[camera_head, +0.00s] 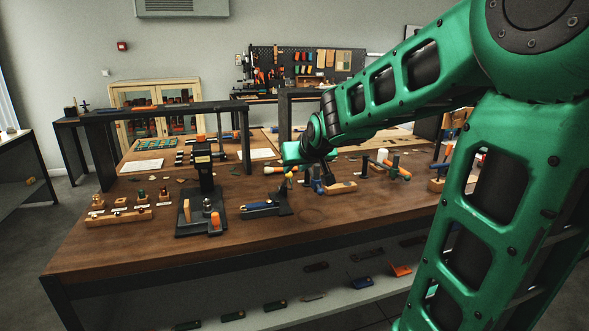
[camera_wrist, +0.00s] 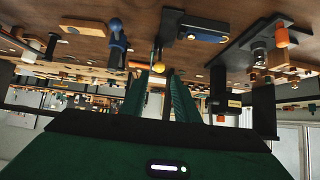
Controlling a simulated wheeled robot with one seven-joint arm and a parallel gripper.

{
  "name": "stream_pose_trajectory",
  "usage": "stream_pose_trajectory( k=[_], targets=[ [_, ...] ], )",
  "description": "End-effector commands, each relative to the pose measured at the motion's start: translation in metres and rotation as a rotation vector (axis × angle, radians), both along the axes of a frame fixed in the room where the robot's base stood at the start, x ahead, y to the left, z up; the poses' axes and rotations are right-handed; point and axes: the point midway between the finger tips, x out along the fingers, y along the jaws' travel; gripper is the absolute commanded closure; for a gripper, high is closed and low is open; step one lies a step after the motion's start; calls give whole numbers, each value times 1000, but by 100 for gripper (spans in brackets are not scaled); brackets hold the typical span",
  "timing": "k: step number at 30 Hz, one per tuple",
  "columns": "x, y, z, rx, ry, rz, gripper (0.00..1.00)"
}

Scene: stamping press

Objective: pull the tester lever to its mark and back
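A yellow ball knob (camera_head: 290,174) tops a thin lever on a dark bench device (camera_head: 283,204) near the table's front edge; I take this for the tester lever. In the wrist view, which shows the table at the top, the yellow knob (camera_wrist: 157,67) appears just beyond my fingertips, in line with the gap between them. My gripper (camera_head: 308,155) is over the table, close to the knob. Its two green fingers are apart in the wrist view, with no clear contact on the knob. I cannot make out the lever's mark.
A black press (camera_head: 203,190) with an orange part stands to the left. A blue clamp (camera_head: 318,186) and a wooden block (camera_head: 342,188) are close on the right. A dark shelf frame (camera_head: 180,110) rises behind.

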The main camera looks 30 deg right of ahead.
Motion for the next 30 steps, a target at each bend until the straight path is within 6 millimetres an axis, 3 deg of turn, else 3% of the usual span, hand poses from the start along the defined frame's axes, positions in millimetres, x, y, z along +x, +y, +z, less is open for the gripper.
stream_pose_trajectory(
  k=[17,20,30],
  targets=[
    [53,-16,-46,2,5,-1,72],
    [52,-16,-44,0,1,-1,93],
    [55,-16,-41,0,0,0,94]
  ],
)
